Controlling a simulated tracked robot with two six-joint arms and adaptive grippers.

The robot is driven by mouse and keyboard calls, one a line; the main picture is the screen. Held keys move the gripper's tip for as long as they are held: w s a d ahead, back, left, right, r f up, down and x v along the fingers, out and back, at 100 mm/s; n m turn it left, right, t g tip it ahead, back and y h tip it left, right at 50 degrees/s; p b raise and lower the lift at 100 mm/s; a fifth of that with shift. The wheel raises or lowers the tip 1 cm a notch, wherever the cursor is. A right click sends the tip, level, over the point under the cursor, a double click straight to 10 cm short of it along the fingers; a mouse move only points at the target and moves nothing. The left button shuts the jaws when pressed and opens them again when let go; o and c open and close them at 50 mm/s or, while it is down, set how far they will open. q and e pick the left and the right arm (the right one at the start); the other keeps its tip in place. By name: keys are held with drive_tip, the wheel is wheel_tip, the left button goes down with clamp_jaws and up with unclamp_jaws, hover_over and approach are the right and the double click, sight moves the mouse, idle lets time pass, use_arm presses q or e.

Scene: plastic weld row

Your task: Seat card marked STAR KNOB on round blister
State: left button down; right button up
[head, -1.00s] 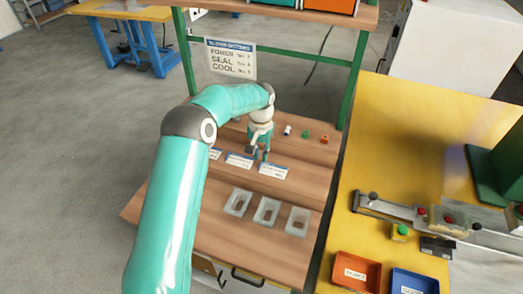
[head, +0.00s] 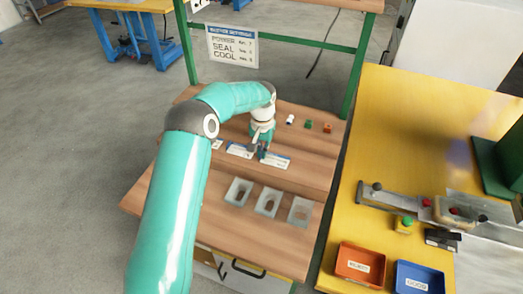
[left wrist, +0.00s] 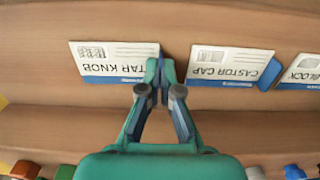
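The card marked STAR KNOB (left wrist: 115,62) is partly covered in the left wrist view, where its print is upside down. It lies on the wooden bench and is the right card of the row (head: 276,161) in the head view. My left gripper (left wrist: 160,72) has its fingertips close together at that card's inner edge, in front of the gap to the CASTOR CAP card (left wrist: 225,65). Whether they grip the edge is unclear. It also shows in the head view (head: 261,154). Three clear blisters (head: 238,191) stand nearer on the bench; I cannot tell which is round. My right gripper is out of view.
A third card (left wrist: 302,70) lies beyond CASTOR CAP. Small parts, white, green (head: 309,124) and orange (head: 327,128), stand behind the cards. A yellow table (head: 390,140) on the right holds a metal fixture, an orange bin (head: 360,264) and a blue bin (head: 419,279).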

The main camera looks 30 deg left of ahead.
use_arm(q)
drive_tip(key=shift+r+p, duration=1.5)
drive_tip(key=shift+r, duration=0.75)
